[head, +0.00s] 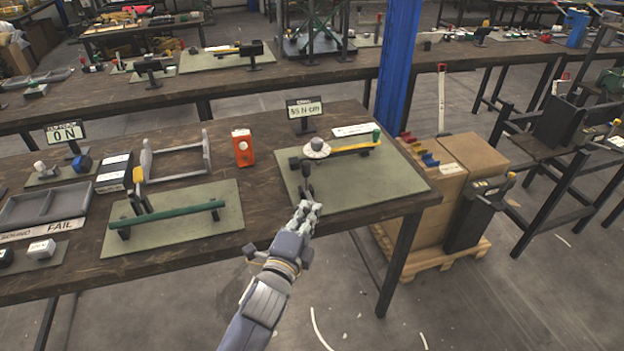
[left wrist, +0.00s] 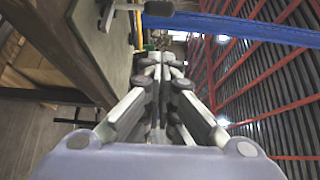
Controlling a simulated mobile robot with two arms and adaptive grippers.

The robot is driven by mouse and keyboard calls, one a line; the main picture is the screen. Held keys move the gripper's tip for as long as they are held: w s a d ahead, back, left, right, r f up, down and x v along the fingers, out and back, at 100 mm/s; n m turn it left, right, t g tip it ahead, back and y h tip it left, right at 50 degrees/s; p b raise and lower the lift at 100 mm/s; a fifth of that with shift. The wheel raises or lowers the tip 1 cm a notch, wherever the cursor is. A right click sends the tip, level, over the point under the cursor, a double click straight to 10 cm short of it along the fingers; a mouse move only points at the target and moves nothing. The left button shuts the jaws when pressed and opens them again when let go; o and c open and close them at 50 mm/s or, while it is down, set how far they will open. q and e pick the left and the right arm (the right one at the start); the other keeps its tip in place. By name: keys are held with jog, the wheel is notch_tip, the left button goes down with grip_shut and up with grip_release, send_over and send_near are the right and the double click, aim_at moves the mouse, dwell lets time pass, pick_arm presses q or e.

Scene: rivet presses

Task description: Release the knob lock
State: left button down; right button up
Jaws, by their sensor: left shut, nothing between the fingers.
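The press fixture on the right green mat (head: 385,190) has a round white knob (head: 316,148), a yellow bar (head: 350,148) and a dark upright lever-like part (head: 306,172). I cannot tell which part is the knob lock. My left gripper (head: 306,208) is shut and empty, at the mat's front edge just in front of the dark part. In the left wrist view its closed fingers (left wrist: 158,70) point past the mat edge, and a dark part (left wrist: 145,10) shows beyond them at the top. Contact with the fixture cannot be made out. My right gripper is not in view.
A torque display (head: 304,107) stands behind the fixture and an orange box (head: 242,148) to its left. A second mat with a green bar (head: 170,215) lies farther left. A blue column (head: 397,70) rises behind the table. Cardboard boxes (head: 470,153) stand to the right.

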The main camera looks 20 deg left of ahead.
pick_arm(q)
jog(key=shift+w+a+p, duration=0.35)
jog(key=shift+w+a, duration=0.05)
jog(key=shift+w, duration=1.4)
jog(key=shift+w+a+p, duration=0.35)
jog(key=shift+w+a, duration=0.1)
jog(key=shift+w, duration=1.4)
jog(key=shift+w+a+p, duration=0.35)
jog(key=shift+w+a, duration=0.05)
jog(key=shift+w, duration=1.4)
